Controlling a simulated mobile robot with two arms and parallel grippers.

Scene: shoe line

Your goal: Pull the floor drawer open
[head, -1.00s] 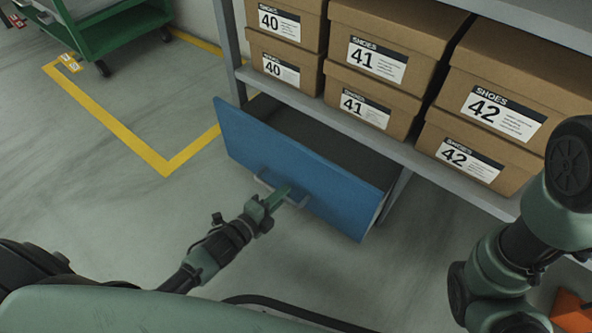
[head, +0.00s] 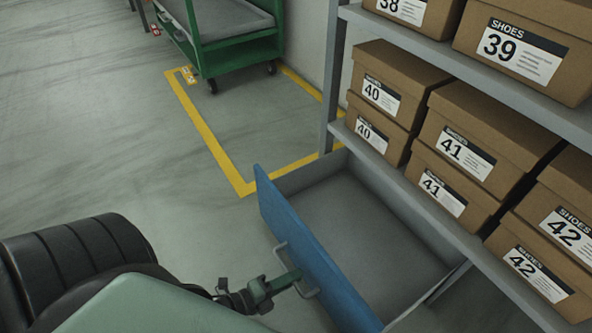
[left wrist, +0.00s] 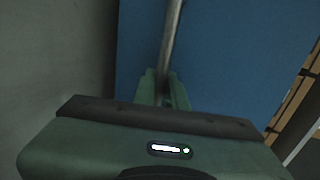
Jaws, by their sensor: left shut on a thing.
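The floor drawer has a blue front (head: 312,262) and a grey tray inside (head: 362,222). It stands well out from under the shelf rack, and its inside looks empty. A grey bar handle (head: 280,254) sits on the blue front. My left gripper (head: 295,279) is shut on the handle's near part in the head view. In the left wrist view the handle bar (left wrist: 171,45) runs down between the fingers (left wrist: 162,90), with the blue front behind. My right gripper is not in view.
The shelf rack (head: 400,180) holds several brown shoe boxes (head: 459,134) above the drawer. A green cart (head: 238,48) stands at the back left, by yellow floor tape (head: 210,133). The grey floor on the left is clear.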

